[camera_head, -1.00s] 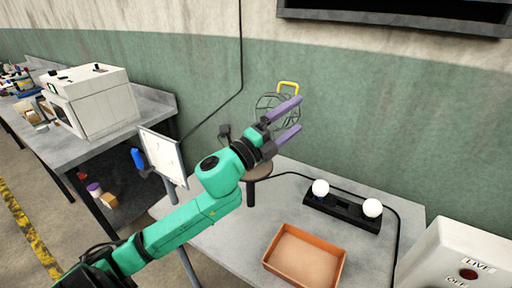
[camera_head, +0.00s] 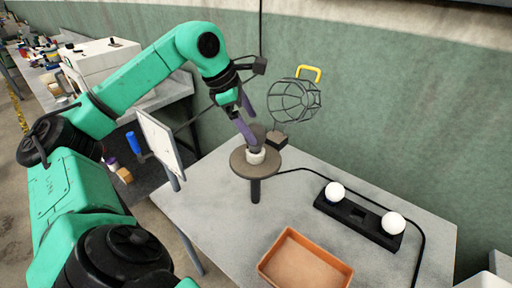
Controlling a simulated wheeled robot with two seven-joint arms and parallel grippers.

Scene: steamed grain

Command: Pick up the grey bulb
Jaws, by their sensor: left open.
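A dark grey bulb (camera_head: 259,133) stands upright in a white collar (camera_head: 256,157) on a round brown stand (camera_head: 241,166) at the table's back left. My left gripper (camera_head: 252,129) points down at the bulb from above, with its purple fingers apart. One finger overlaps the bulb's left side in the picture. I cannot tell whether the finger touches it, and part of the bulb is hidden. My right gripper is not in view.
A black holder (camera_head: 358,219) with two white bulbs (camera_head: 335,192) (camera_head: 393,223) lies on the table's right. An orange tray (camera_head: 303,264) is at the front. A wire cage with a yellow hook (camera_head: 309,74) is behind the stand. A white panel (camera_head: 160,144) stands left.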

